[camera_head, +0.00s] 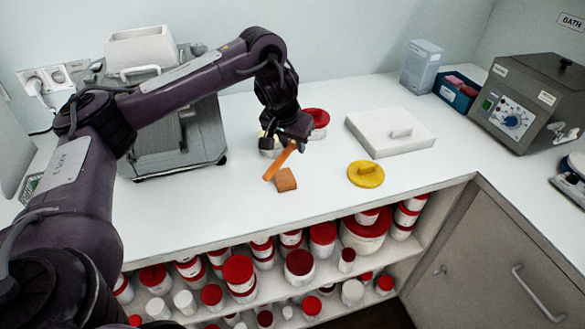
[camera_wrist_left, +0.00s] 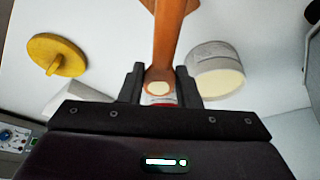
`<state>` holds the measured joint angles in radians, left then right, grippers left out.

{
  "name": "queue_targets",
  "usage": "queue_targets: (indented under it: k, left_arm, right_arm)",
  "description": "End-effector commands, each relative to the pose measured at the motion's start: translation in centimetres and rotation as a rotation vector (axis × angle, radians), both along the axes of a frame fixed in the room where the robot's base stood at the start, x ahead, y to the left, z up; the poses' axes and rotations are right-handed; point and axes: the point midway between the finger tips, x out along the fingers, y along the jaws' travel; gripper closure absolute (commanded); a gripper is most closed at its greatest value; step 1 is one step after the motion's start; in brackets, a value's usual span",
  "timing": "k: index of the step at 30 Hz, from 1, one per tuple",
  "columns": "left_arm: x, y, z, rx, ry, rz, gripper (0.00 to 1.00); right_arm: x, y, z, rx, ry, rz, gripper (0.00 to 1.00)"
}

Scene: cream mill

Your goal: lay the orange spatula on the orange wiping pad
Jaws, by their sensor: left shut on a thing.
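The orange spatula (camera_head: 279,163) is held by my left gripper (camera_head: 293,138), which is shut on its handle end. In the head view it slants down to the left from the gripper. The orange wiping pad (camera_head: 286,180) lies on the white counter beside the spatula's lower end. I cannot tell whether the two touch. In the left wrist view the spatula (camera_wrist_left: 170,38) runs up from between the fingers (camera_wrist_left: 160,88), and a brown-orange edge, likely the pad, shows at the top behind it. My right gripper is not in view.
A yellow round lid with a handle (camera_head: 366,174) and a white slab lid (camera_head: 390,131) lie to the right. A red-lidded tub (camera_head: 317,122) stands close behind the gripper. A grey machine (camera_head: 170,130) stands at the left. The counter's front edge is near the pad.

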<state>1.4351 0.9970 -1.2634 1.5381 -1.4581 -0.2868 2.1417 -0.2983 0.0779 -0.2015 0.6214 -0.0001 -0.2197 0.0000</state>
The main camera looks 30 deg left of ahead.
Motion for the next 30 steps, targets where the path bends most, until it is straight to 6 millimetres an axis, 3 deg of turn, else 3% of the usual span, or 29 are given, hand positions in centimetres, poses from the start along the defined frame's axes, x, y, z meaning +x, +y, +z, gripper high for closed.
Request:
queue_targets:
  k: [13, 26, 27, 30]
  left_arm:
    - [0.0, 0.0, -5.0, 0.000, 0.002, 0.000, 0.92]
    - [0.0, 0.0, -5.6, -0.001, 0.000, 0.000, 0.92]
    - [0.0, 0.0, -5.6, 0.000, -0.001, -0.001, 0.66]
    - [0.0, 0.0, -5.6, 0.000, -0.001, -0.001, 0.53]
  right_arm:
    - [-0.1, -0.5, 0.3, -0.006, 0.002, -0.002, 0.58]
    - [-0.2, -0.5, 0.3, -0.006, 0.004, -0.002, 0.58]
    - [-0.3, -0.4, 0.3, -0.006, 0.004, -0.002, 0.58]
    - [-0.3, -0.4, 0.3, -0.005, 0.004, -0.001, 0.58]
